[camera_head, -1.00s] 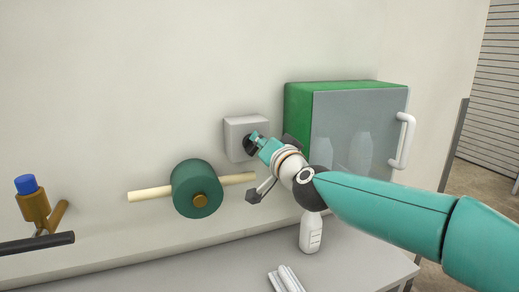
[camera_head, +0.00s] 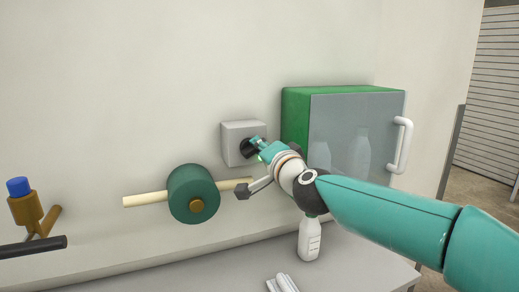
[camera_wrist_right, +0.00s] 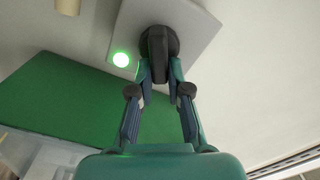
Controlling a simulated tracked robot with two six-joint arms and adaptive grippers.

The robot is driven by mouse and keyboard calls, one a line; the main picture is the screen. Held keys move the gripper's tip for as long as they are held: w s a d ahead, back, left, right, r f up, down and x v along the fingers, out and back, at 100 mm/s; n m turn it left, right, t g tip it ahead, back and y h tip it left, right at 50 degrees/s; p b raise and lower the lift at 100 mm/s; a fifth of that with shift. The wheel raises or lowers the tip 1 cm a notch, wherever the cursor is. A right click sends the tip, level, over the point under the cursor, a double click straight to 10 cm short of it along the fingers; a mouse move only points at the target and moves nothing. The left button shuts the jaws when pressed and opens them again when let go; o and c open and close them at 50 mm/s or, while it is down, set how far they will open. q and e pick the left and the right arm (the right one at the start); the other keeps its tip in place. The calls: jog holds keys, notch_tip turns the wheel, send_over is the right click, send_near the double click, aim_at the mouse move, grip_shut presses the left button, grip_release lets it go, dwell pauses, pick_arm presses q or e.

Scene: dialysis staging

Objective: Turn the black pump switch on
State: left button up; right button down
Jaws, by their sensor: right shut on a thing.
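The black pump switch (camera_head: 247,149) is a round knob with a raised grip on a light grey wall box (camera_head: 232,136). In the right wrist view the knob (camera_wrist_right: 158,42) sits between the fingertips of my right gripper (camera_wrist_right: 160,74), which is shut on its grip. A green lamp (camera_wrist_right: 121,59) glows on the box beside the knob. In the head view my right gripper (camera_head: 256,146) reaches the box from the right and partly hides the knob. My left gripper is not in view.
A green cabinet (camera_head: 296,110) with a glass front and white handle is right of the box. A dark green wheel (camera_head: 190,183) with a pale rod is lower left. A brown valve with a blue cap (camera_head: 18,187) is far left. A white bottle (camera_head: 309,240) stands on the grey table (camera_head: 352,262).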

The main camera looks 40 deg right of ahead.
jog(key=shift+f, duration=0.15)
jog(key=c, duration=1.1)
grip_release()
jog(key=shift+d, duration=0.1)
jog(key=shift+s, duration=0.1)
jog(key=v, duration=1.2)
